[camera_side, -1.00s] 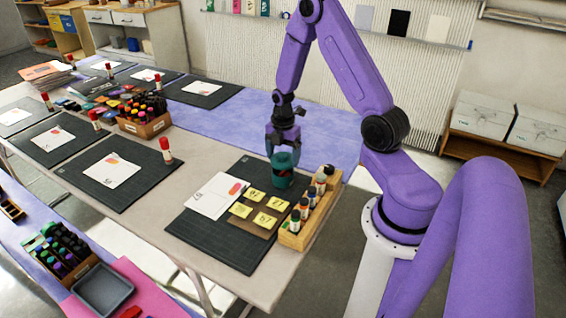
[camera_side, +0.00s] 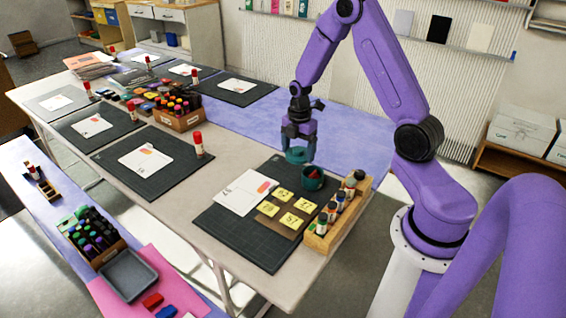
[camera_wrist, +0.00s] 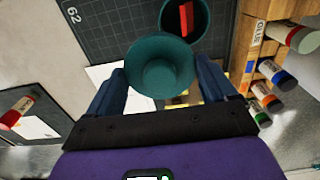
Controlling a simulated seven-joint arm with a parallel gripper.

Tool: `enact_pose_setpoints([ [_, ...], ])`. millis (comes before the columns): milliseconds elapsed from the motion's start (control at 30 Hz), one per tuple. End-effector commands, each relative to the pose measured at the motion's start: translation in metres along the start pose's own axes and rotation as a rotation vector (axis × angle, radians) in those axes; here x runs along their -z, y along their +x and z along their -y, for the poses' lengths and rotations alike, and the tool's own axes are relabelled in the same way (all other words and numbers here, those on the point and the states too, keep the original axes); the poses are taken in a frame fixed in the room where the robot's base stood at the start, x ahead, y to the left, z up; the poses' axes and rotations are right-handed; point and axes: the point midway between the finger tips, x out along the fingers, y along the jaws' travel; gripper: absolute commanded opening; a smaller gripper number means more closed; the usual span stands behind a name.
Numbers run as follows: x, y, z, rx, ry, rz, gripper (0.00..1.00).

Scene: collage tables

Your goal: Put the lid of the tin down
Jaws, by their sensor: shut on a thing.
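My gripper (camera_side: 299,146) is shut on the teal lid (camera_side: 297,156) of the tin and holds it in the air. In the wrist view the round lid (camera_wrist: 160,65) sits between my two dark fingers (camera_wrist: 162,84). The teal tin (camera_side: 313,180) stands upright and open on the dark cutting mat (camera_side: 247,240), just below and to the right of the lid in the side view. In the wrist view something red shows inside the tin (camera_wrist: 206,30), partly hidden by the lid.
A wooden rack of glue bottles (camera_side: 322,240) stands right of the tin. Yellow numbered cards (camera_side: 290,219) and a white sheet (camera_side: 243,193) lie on the mat. A glue stick (camera_side: 198,146) stands on the neighbouring mat. The purple table strip (camera_side: 255,124) behind is clear.

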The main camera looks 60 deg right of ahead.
Motion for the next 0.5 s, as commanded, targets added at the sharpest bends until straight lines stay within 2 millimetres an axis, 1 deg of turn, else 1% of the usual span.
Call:
enact_pose_setpoints([
  [100, -0.008, 0.01, -0.019, 0.0, 0.002, 0.0, 0.56],
  [267, -0.018, 0.022, -0.043, 0.0, 0.002, 0.0, 0.56],
  [500, -0.028, 0.056, -0.068, 0.002, 0.001, -0.001, 0.56],
])
